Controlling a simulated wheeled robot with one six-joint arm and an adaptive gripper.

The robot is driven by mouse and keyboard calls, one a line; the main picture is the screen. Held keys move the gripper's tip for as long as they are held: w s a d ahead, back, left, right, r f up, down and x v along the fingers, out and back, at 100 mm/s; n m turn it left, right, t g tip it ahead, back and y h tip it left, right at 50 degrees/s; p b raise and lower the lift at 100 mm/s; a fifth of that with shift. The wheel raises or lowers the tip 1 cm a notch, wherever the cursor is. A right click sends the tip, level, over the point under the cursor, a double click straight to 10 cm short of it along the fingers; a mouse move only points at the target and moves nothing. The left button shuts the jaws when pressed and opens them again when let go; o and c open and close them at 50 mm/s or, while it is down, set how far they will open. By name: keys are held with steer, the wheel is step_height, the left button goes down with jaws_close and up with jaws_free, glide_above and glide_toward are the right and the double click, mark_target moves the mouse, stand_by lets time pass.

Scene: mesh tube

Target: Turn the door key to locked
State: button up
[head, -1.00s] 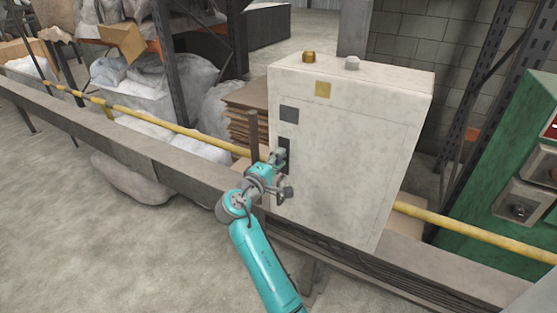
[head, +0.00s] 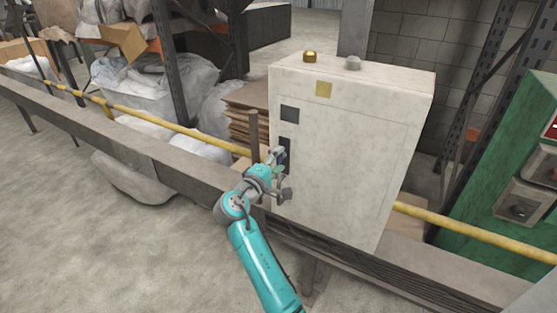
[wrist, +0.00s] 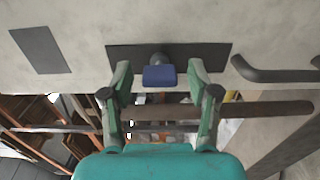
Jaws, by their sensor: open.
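The key has a blue head (wrist: 160,76) on a dark round barrel. It sticks out of a dark plate (wrist: 218,56) on the pale cabinet door, and its head looks wider than tall in the wrist view. My gripper (wrist: 160,80) is open, with one green finger on each side of the key head and a gap at both sides. In the head view my gripper (head: 277,156) is at the dark plate (head: 287,147) on the left part of the cabinet (head: 345,165) and hides the key.
A dark bar handle (wrist: 275,74) is close right of the key in the wrist view. A dark square (head: 289,114) and a yellow square (head: 323,89) are above the plate. A yellow rail (head: 180,129) runs behind the cabinet. Gold (head: 310,56) and grey (head: 353,63) caps stand on top.

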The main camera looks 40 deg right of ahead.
steer(key=v, duration=1.1)
steer(key=shift+a, duration=0.15)
